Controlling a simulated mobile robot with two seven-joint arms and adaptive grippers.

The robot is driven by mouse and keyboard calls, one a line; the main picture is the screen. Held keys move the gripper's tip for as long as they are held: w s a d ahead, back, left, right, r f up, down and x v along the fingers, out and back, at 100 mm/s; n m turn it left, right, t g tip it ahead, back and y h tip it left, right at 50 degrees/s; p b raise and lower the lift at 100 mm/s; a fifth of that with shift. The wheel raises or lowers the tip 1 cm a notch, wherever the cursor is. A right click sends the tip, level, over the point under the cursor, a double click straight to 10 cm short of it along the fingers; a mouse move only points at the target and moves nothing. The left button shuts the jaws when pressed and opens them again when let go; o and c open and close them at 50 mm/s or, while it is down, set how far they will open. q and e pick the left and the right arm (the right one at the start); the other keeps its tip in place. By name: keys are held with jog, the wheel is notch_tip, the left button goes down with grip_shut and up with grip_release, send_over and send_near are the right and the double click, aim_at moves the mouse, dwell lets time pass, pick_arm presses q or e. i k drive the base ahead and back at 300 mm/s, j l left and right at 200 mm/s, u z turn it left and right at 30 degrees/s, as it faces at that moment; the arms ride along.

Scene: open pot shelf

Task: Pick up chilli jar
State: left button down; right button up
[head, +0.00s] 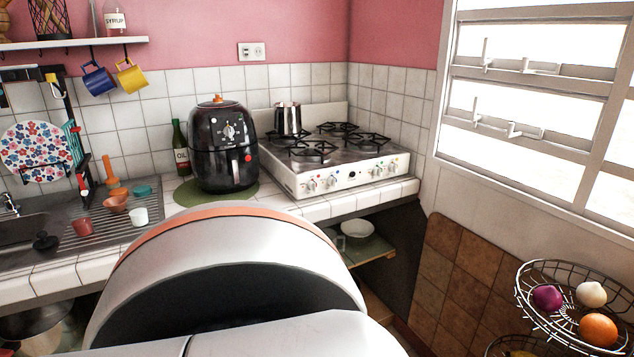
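I see no jar that I can identify as the chilli jar in the head view. Neither of my grippers shows. A large white rounded part with an orange band, which looks like my own body, fills the lower middle and hides part of the counter front and the space below it.
A black air fryer (222,145) stands on the tiled counter beside the gas stove (345,173), which carries a metal pot (288,119). Below are an open shelf (372,250) with a white pot (357,231). A wire fruit basket (537,318) stands at lower right.

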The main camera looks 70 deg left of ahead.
aim_at(78, 215)
jog(key=u, duration=3.75)
